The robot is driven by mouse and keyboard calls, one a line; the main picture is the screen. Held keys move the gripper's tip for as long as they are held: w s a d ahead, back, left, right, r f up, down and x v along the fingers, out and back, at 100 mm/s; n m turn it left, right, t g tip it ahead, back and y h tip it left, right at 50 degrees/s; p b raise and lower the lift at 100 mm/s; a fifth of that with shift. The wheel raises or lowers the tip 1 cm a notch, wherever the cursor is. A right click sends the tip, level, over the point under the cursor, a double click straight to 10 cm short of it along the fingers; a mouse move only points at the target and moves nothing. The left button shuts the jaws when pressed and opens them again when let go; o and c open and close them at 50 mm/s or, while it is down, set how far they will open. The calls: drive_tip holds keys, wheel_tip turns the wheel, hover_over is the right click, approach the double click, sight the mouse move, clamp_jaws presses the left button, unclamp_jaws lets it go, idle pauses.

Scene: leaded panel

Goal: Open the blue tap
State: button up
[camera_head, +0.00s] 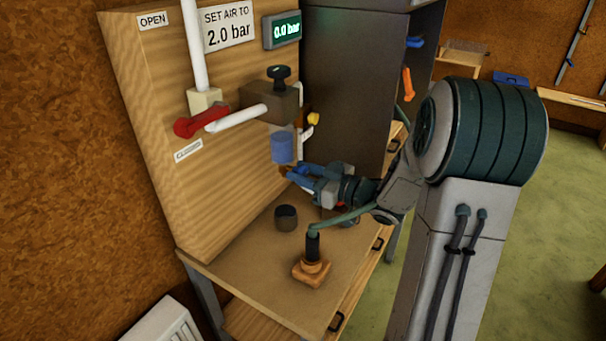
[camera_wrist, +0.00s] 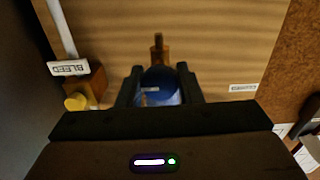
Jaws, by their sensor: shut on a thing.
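The blue tap (camera_wrist: 160,82) shows in the wrist view as a rounded blue shape between my two dark fingers, with a brown stem-like piece just beyond it. My gripper (camera_wrist: 159,69) is shut on it, one finger on each side. In the head view my gripper (camera_head: 297,175) reaches in from the right, just below and right of the blue bowl under the regulator, close to the wooden panel. Blue shows at the fingers there, but the tap's outline is too small to make out. How far the tap is turned cannot be told.
A red lever (camera_head: 187,127) and white pipes are on the panel (camera_head: 150,80), left of the regulator (camera_head: 270,101) with its black knob. The display (camera_head: 281,29) reads 0.0 bar. A yellow knob (camera_wrist: 76,101) is beside the BLEED label. A dark cup (camera_head: 286,218) stands on the bench below.

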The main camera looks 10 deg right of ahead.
drive_tip(key=shift+f+n+b, duration=0.2)
drive_tip(key=shift+n+b, duration=0.5)
drive_tip(key=shift+b, duration=0.2)
drive_tip(key=shift+r+n+b, duration=0.15)
drive_tip(key=shift+n+b, duration=0.35)
drive_tip(key=o, duration=0.9)
drive_tip(key=b+v, duration=0.1)
drive_tip(key=v, duration=1.3)
drive_tip(key=shift+r+b, duration=0.1)
drive_tip(key=shift+b, duration=0.2)
drive_tip(key=shift+o, duration=0.3)
